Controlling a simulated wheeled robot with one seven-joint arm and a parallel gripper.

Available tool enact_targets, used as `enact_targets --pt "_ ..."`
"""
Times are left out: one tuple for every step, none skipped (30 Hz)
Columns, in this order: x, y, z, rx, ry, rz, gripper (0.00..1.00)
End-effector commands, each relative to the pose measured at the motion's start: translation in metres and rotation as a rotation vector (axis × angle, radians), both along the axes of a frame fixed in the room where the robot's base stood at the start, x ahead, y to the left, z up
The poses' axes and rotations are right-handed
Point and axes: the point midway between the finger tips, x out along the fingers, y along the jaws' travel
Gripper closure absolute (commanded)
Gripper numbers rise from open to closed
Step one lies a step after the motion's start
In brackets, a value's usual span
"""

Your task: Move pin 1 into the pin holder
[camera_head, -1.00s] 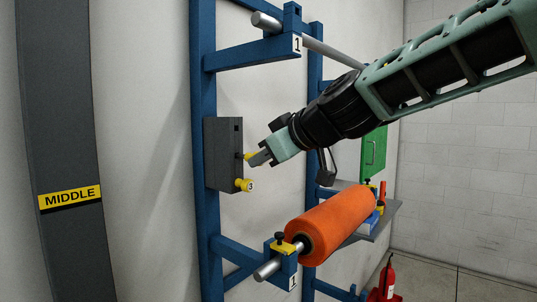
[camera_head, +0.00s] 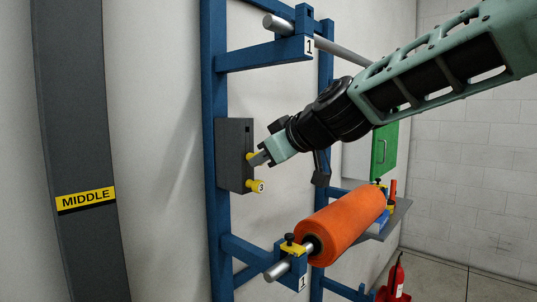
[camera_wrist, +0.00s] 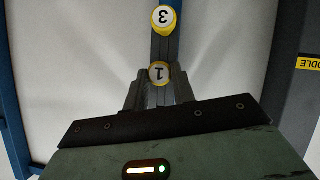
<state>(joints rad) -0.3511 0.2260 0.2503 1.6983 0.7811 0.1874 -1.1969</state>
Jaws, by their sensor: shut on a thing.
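Pin 1 is yellow with a white numbered end cap; it shows in the wrist view (camera_wrist: 159,73) between the fingers and as a small yellow bit in the head view (camera_head: 251,156). My gripper (camera_head: 259,159) is shut on it, and its fingertips also show in the wrist view (camera_wrist: 158,88). The pin holder (camera_head: 232,150) is a dark grey upright block on the blue frame. Pin 1 is at the holder's front face, above pin 3 (camera_head: 256,186), which sits in the holder. How deep pin 1 is in its hole is hidden.
A blue frame (camera_head: 218,240) carries an upper bar (camera_head: 340,50) and a lower bar with an orange roll (camera_head: 345,222). A grey shelf (camera_head: 395,218) with small items is behind the roll. A red extinguisher (camera_head: 395,280) stands on the floor.

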Motion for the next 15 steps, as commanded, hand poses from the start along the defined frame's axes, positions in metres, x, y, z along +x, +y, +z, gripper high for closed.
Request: enact_targets --pt "0.0008 0.0015 0.001 0.001 -0.001 0.0 1.0" --pt "0.0012 0.0022 0.001 0.001 -0.001 0.0 1.0" --pt "0.0015 0.0026 0.0007 0.001 0.0 0.0 0.72" --pt "0.0014 0.0024 0.0004 0.001 0.0 0.0 0.63" --pt "0.0014 0.0022 0.0004 0.001 0.0 0.0 0.55" --pt "0.0014 0.0022 0.0003 0.001 0.0 0.0 0.49" --pt "0.0013 0.0021 0.0002 0.001 0.0 0.0 0.49" --pt "0.0014 0.0021 0.0002 0.001 0.001 0.0 0.49" --pt "0.0014 0.002 0.0001 0.001 0.001 0.0 0.49" --pt "0.0014 0.002 0.0001 0.001 0.001 0.0 0.49" --pt "0.0014 0.002 0.0001 0.001 0.001 0.0 0.49" --pt "0.0014 0.002 -0.0002 0.001 0.001 0.0 0.49" --pt "0.0013 0.0019 -0.0001 0.0 0.0 0.0 0.49" --pt "0.0012 0.0017 0.0 0.0 0.0 0.0 0.49" --pt "0.0006 0.001 0.0004 0.0 0.0 0.0 0.49"
